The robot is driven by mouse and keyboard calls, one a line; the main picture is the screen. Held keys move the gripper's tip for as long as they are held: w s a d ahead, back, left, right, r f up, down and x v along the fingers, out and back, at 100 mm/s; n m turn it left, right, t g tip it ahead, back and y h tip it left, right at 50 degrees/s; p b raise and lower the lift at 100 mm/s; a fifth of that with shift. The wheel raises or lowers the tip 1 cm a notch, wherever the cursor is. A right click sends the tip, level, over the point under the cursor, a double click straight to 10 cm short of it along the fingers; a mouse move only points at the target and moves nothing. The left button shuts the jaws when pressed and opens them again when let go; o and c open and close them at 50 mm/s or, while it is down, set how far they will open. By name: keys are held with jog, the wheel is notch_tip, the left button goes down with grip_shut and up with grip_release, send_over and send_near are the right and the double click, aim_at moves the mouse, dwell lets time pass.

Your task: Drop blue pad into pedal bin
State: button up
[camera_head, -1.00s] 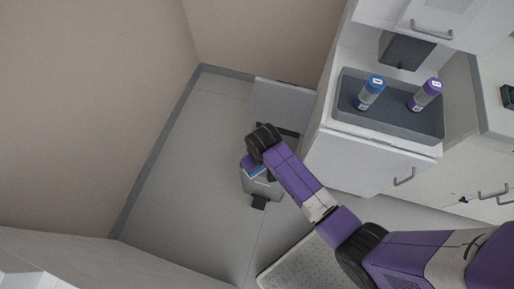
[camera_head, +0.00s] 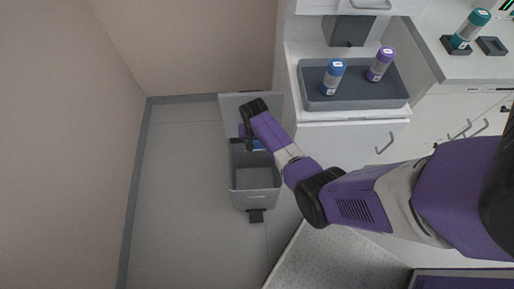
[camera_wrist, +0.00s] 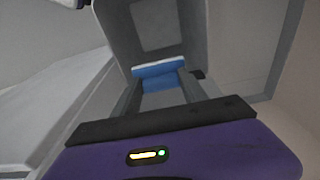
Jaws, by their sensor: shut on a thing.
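The grey pedal bin (camera_head: 256,198) stands on the floor with its lid (camera_head: 231,108) raised at the back, and its dark inside shows. My gripper (camera_head: 252,143) is over the rear part of the bin opening, near the raised lid. It is shut on the blue pad (camera_wrist: 160,78), which sits between the fingertips in the wrist view. A small blue part of the pad (camera_head: 258,145) shows beside the gripper in the head view. My arm hides part of the lid and the rear rim.
A white cabinet (camera_head: 340,155) stands right of the bin. On it, a grey tray (camera_head: 350,100) holds a blue bottle (camera_head: 333,77) and a purple bottle (camera_head: 380,65). A teal bottle (camera_head: 470,30) stands farther right. Floor (camera_head: 180,190) left of the bin is clear.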

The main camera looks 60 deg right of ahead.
notch_tip(320, 180, down, 4)
jog(key=b, duration=0.3)
jog(key=shift+f, duration=0.2)
jog(key=o, duration=1.4)
jog(key=shift+r, duration=0.2)
jog(key=shift+s+a+r+p, duration=0.1)
jog(key=shift+r+p, duration=0.1)
jog(key=shift+r, duration=1.05)
jog(key=shift+s+a+r+p, duration=0.1)
jog(key=shift+a+r+p, duration=0.05)
jog(key=shift+r, duration=1.1)
jog(key=shift+s+a+r+p, duration=0.1)
jog(key=shift+r+p, duration=0.1)
jog(key=shift+r, duration=1.05)
